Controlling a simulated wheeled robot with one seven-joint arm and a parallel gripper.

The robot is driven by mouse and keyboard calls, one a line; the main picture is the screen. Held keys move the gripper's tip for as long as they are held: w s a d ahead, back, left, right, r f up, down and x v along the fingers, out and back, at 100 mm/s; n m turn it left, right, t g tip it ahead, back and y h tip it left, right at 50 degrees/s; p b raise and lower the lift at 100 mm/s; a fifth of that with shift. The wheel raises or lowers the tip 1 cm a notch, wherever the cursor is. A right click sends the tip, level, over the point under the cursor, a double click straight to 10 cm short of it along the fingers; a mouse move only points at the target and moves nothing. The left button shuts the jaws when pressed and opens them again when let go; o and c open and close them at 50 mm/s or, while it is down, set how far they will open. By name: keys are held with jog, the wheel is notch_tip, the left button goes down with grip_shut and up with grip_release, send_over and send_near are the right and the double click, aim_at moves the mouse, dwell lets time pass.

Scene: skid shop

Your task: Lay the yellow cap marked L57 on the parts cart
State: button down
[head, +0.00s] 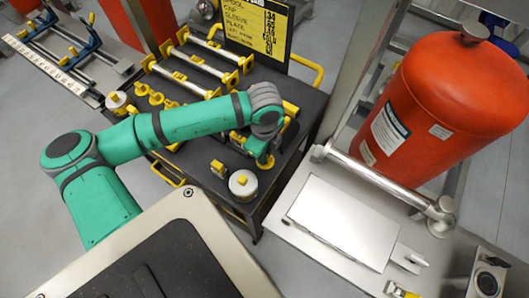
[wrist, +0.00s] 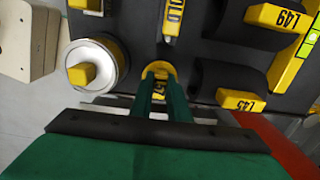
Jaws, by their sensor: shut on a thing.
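My gripper (head: 263,158) is over the right part of the black cart (head: 198,158) with yellow handles. In the wrist view my gripper (wrist: 160,80) has its two green fingers closed on a small yellow cap (wrist: 160,67). A label between the fingers seems to read L57, partly hidden by them. The cart's dark top (wrist: 130,22) lies beneath the cap; I cannot tell whether the cap touches it. In the head view the cap is mostly hidden by my gripper.
A silver round part with a yellow knob (wrist: 92,68) stands just left of my fingers. Yellow pieces marked L49 (wrist: 277,18) and L45 (wrist: 240,100) lie to the right. A HOLD tag (wrist: 173,18) lies beyond. A red tank (head: 455,95) stands right of the cart.

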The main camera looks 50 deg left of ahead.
jog(key=shift+w+f, duration=0.1)
jog(key=shift+f, duration=1.05)
dwell(1.0)
jog(key=c, duration=1.6)
grip_release()
jog(key=shift+c, duration=0.3)
jog(key=shift+c, duration=0.5)
jog(key=shift+r, duration=4.05)
